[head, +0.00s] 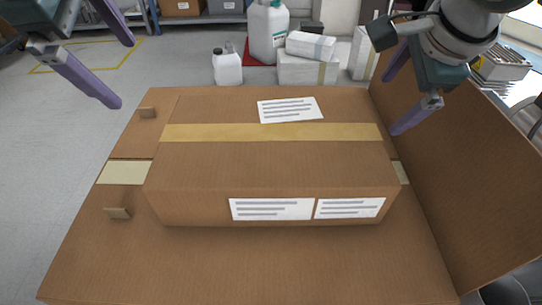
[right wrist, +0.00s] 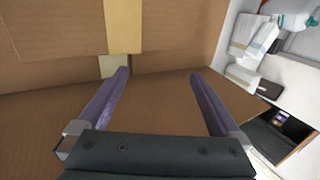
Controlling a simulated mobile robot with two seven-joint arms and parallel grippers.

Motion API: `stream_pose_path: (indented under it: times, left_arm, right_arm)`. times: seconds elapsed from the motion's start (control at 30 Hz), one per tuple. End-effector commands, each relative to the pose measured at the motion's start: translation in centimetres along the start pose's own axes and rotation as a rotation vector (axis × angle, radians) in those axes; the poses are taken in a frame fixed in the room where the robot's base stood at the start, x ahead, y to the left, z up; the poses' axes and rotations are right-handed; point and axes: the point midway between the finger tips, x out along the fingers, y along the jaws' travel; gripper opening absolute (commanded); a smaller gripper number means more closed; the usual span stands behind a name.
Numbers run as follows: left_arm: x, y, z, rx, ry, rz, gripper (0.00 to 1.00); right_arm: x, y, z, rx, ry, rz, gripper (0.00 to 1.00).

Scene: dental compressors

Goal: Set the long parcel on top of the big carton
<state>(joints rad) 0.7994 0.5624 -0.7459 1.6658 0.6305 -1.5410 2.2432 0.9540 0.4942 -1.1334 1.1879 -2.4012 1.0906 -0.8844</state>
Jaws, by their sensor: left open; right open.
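The long parcel (head: 270,172) is a brown box with a tan tape band along its top and white labels on its top and front. It lies crosswise and appears to rest flat on top of the big carton (head: 250,265), whose pale tape strip shows at both parcel ends. My left gripper (head: 126,74) is open and empty, apart from the parcel beyond its left end. My right gripper (head: 391,106) is open near the parcel's right end, with nothing between its fingers. In the right wrist view, the open fingers (right wrist: 160,75) are below the parcel's taped end (right wrist: 123,25).
A brown cardboard panel (head: 460,190) rises along the carton's right side. Behind are white jugs (head: 228,68), pale boxes (head: 308,68) and a shelf (head: 200,18). The floor at left is clear.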

Motion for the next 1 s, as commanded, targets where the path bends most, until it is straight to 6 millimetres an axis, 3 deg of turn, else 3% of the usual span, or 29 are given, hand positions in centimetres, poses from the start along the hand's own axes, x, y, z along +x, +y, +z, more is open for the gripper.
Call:
stream_pose_path:
  times: [0.3,0.5,1.0]
  left_arm:
    - [0.0,0.0,0.0,0.000,0.000,0.000,1.00]
    - [0.0,0.0,0.0,0.000,0.000,0.000,1.00]
    - [0.0,0.0,0.0,0.000,0.000,0.000,1.00]
  right_arm:
    - [-5.7,-0.1,-0.1,-0.001,0.000,-0.003,1.00]
    - [-8.2,-0.1,0.0,0.000,0.000,-0.003,1.00]
    - [-8.8,0.0,0.0,0.001,0.000,-0.001,1.00]
